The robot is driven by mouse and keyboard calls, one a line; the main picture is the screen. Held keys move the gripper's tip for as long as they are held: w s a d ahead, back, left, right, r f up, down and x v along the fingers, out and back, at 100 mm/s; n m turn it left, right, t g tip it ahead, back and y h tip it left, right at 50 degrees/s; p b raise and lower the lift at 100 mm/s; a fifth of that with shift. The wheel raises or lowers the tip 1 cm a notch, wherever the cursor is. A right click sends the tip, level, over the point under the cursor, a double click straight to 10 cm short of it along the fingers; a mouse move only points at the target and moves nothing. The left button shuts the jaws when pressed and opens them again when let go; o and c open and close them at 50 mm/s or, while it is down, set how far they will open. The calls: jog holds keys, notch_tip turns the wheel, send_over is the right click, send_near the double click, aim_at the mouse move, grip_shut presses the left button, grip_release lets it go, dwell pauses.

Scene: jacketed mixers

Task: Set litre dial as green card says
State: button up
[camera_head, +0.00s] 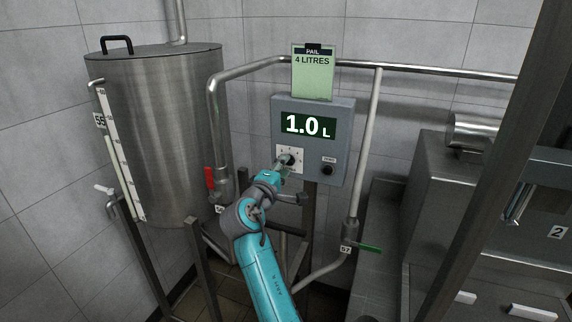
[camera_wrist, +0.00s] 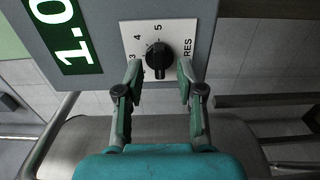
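The green card (camera_head: 313,78) hangs on the pipe above the control box and reads "PAIL 4 LITRES". The box's display (camera_head: 308,126) reads 1.0 L. The litre dial (camera_wrist: 158,58) is a black knob on a white plate with 3, 4, 5 and "RES" visible in the wrist view; other marks are hidden or too small. A pale mark shows at the knob's lower end there. My gripper (camera_wrist: 159,72) is open, with one finger on each side of the dial and visible gaps between. In the head view my gripper (camera_head: 283,168) partly covers the dial plate.
A black button (camera_head: 327,170) sits right of the dial on the grey box (camera_head: 343,130). A steel tank (camera_head: 160,130) with a red-handled valve (camera_head: 210,178) stands left. A pipe with a green-handled valve (camera_head: 368,248) runs down right, beside steel machinery (camera_head: 450,190).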

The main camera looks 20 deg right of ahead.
jog(key=shift+x, duration=1.2)
grip_shut()
jog(key=shift+m, duration=13.3)
